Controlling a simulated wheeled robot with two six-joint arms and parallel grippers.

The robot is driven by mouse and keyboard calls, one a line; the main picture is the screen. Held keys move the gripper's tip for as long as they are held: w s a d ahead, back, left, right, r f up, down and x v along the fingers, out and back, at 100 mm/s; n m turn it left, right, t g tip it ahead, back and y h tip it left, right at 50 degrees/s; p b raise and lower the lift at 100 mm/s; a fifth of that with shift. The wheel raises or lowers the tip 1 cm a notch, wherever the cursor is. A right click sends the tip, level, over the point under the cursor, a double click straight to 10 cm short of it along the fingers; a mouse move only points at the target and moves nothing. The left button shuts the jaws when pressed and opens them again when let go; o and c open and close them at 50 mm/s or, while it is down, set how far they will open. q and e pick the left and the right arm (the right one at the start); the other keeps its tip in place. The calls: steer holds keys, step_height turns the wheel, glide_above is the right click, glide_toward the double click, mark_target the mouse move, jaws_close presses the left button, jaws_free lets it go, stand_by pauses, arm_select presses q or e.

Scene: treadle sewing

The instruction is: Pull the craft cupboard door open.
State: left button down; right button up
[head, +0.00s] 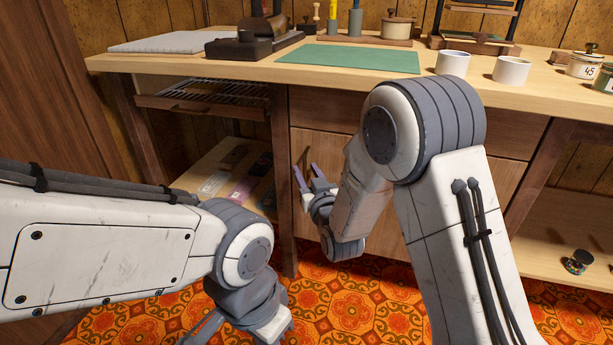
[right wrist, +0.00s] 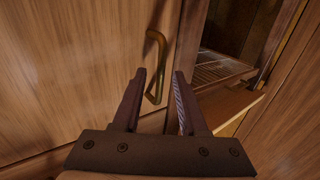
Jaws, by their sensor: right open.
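The craft cupboard door (head: 308,146) is a plain wooden panel under the worktop, and it looks shut. It fills the left of the right wrist view (right wrist: 70,75). Its curved brass handle (right wrist: 161,58) stands near the door's edge. My right gripper (head: 311,172) is open in front of the door's left part. In the right wrist view its two fingers (right wrist: 159,76) lie either side of the handle, with gaps between; I cannot tell the depth. The handle is hard to make out in the head view. My left gripper (head: 240,330) is low over the floor, partly cut off by the frame.
Open shelves with a wire rack (head: 228,92) lie left of the door behind an upright post (head: 281,200). The worktop (head: 250,62) above carries a green mat (head: 350,58), white cups (head: 453,63) and tins. Patterned floor (head: 150,322) is clear below.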

jaws_close()
stand_by(1.5)
